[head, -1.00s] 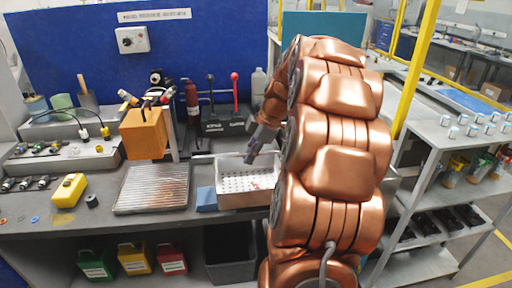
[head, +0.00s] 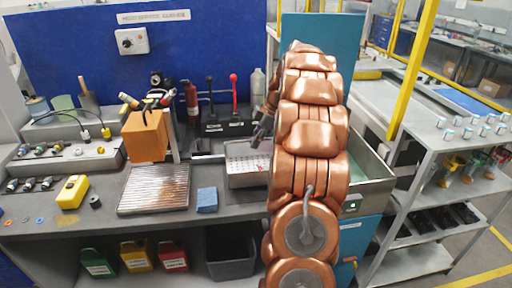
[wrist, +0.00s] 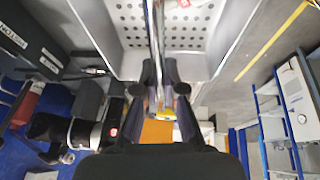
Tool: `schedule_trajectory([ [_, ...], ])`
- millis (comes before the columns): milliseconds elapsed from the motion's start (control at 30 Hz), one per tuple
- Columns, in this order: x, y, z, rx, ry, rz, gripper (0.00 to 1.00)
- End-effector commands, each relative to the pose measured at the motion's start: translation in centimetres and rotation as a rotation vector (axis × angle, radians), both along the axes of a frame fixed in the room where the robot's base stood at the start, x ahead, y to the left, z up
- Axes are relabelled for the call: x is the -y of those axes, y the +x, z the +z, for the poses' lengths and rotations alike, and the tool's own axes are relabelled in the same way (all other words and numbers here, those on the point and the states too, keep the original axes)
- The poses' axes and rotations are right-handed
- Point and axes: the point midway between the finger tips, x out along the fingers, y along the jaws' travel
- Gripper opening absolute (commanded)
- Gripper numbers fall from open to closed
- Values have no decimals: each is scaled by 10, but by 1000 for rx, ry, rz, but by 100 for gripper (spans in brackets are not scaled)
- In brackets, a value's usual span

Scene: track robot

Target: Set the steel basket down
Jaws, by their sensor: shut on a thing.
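The steel basket (head: 234,181), a box with a perforated floor, is at the back middle of the bench in the head view, its right side hidden by my arm. My gripper (head: 262,132) is above its back right part. In the wrist view the basket (wrist: 217,60) fills the top, with a thin steel handle bar (wrist: 155,40) running down between the fingers of my gripper (wrist: 167,88). The fingers are shut on this handle. I cannot tell whether the basket's underside touches the bench.
A ribbed metal tray (head: 154,192) lies left of the basket, with a blue sponge (head: 207,200) between them. An orange block (head: 146,137) stands behind the tray. A teal machine with a steel basin (head: 370,165) is right of my arm. Black and red levers (head: 234,90) stand behind the basket.

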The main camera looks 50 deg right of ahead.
Motion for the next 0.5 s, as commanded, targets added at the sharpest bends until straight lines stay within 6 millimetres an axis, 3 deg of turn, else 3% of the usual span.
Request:
schedule_trajectory([
  [300, 7, 5, -1, 0, 0, 1, 0],
  [500, 4, 3, -17, -5, 6, 1, 0],
])
